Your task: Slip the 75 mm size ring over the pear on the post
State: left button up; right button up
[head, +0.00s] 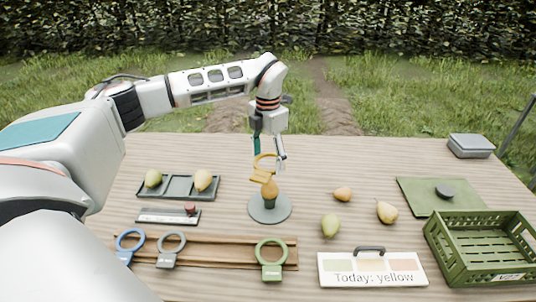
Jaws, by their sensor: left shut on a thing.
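My left gripper (269,154) points down over the post and is shut on a yellow ring (257,163). The ring is tilted, with its loop near the fingertips and its tab low. A yellow-brown pear (270,189) stands upright on the post, which rises from a round grey-green base (284,212). The ring is at the top of this pear; I cannot tell whether the loop is around the pear's neck or just above and behind it. No size mark on the ring is legible. My right gripper is not in view.
A wooden rack (218,253) holds a blue ring (128,242), a grey ring (170,247) and a green ring (270,259). A tray (178,187) with two pears is at left. Loose pears, a "Today: yellow" sign (372,280) and a green crate (482,250) are at right.

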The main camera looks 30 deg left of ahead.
aim_at(268, 189)
pick_arm(q)
jog(key=shift+f, duration=4.1)
jog(key=shift+f+b, duration=0.35)
jog(key=shift+f, duration=0.35)
jog(key=shift+f+b, duration=0.3)
jog(key=shift+f, duration=0.55)
jog(key=shift+f+b, duration=0.4)
jog(key=shift+f, duration=1.5)
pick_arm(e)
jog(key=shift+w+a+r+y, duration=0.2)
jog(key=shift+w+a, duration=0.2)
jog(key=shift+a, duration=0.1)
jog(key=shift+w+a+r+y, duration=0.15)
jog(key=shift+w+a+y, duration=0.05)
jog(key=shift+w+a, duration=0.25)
pick_arm(q)
jog(key=shift+f+b, duration=0.1)
jog(key=shift+b, duration=0.2)
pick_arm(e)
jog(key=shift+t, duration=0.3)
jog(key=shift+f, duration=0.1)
